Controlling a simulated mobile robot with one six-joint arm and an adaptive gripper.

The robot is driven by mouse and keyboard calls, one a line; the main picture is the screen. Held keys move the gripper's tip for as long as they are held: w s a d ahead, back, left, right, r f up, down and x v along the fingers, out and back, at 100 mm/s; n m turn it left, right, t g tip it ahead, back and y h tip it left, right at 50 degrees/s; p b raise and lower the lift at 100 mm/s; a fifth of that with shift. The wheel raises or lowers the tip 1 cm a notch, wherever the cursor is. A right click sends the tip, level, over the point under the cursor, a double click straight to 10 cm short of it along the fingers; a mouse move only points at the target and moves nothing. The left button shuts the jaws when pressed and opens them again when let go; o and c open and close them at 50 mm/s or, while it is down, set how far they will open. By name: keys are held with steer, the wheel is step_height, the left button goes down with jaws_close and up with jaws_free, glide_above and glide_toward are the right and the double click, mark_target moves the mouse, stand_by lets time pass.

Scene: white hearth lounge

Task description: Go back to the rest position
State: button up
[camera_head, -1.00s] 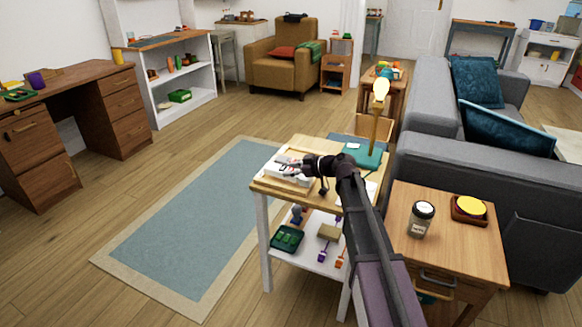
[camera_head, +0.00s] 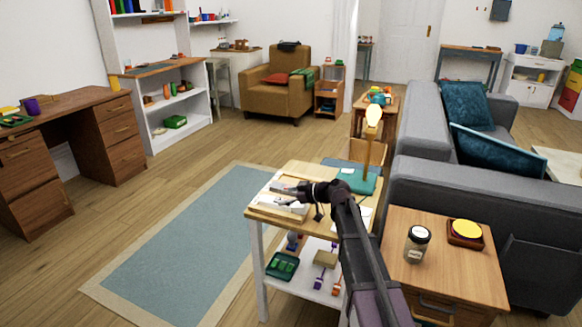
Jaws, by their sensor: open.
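My gripper (camera_head: 285,190) is at the end of my dark arm, which reaches up from the bottom of the picture. It is over the left part of a small table (camera_head: 310,232) with a wooden top and white legs. Its fingers look apart, and I see nothing held between them. A white item in a light tray (camera_head: 277,208) lies on the table top just below the fingers. Whether the fingers touch it I cannot tell. My arm hides part of the table's right side.
A lamp with a lit bulb (camera_head: 373,117) stands on a teal base (camera_head: 357,180) close behind my gripper. A wooden side table (camera_head: 455,270) with a jar (camera_head: 417,245) is right of my arm. A grey sofa (camera_head: 450,195) stands behind. The blue rug (camera_head: 185,245) at left is clear.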

steer(key=shift+s+f+p, duration=0.3)
steer(key=shift+s+p, duration=0.2)
steer(key=shift+p, duration=0.5)
steer(key=shift+w+r+p, duration=0.3)
steer(key=shift+r+p, duration=0.15)
steer(key=shift+p, duration=0.45)
steer(key=shift+w+r+p, duration=0.25)
steer(key=shift+r+p, duration=0.7)
steer(key=shift+r, duration=0.1)
steer(key=shift+f, duration=0.2)
steer(key=shift+s, duration=0.3)
steer(key=shift+s+r, duration=0.1)
steer(key=shift+s, duration=0.1)
